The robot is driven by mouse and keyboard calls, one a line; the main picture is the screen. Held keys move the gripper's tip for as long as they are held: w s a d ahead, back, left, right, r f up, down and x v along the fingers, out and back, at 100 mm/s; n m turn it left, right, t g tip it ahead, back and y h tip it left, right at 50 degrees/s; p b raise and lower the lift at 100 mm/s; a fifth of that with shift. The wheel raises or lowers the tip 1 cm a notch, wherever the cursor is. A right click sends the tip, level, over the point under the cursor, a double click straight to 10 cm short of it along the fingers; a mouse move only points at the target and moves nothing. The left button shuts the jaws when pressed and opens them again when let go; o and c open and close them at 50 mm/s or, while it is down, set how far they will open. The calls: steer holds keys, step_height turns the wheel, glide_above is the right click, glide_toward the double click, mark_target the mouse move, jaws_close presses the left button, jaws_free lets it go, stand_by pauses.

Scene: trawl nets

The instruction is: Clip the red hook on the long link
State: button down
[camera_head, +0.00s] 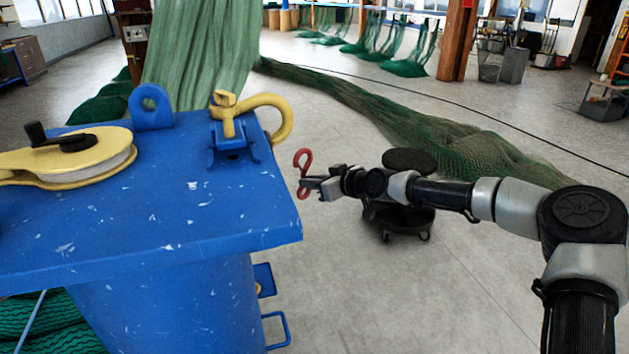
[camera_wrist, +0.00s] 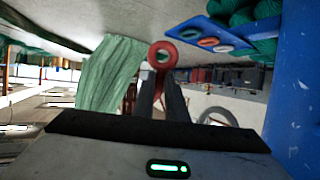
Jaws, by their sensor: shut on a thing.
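The red hook (camera_head: 302,173) is an S-shaped piece held upright off the right edge of the blue table, above the floor. My gripper (camera_head: 313,184) is shut on its middle. I cannot tell for certain which piece is the long link. In the wrist view, a blue bracket (camera_wrist: 243,51) carries several small ring or oval shapes, one of them pale (camera_wrist: 207,42), apart from the hook.
The blue table (camera_head: 190,205) bears a yellow pulley block (camera_head: 80,160), a blue eye lug (camera_head: 152,105) and a yellow curved fitting (camera_head: 270,113). Two blue brackets (camera_head: 277,328) jut from its column. A black wheeled stool (camera_head: 408,222) stands behind my arm. Green net (camera_head: 450,140) lies across the floor.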

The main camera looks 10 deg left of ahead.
steer(key=s+a+b, duration=0.1)
steer(key=s+a, duration=0.3)
steer(key=s, duration=0.3)
steer(key=shift+a, duration=0.3)
stand_by(1.2)
steer(key=shift+s, duration=0.15)
stand_by(0.5)
steer(key=shift+r, duration=0.15)
stand_by(0.5)
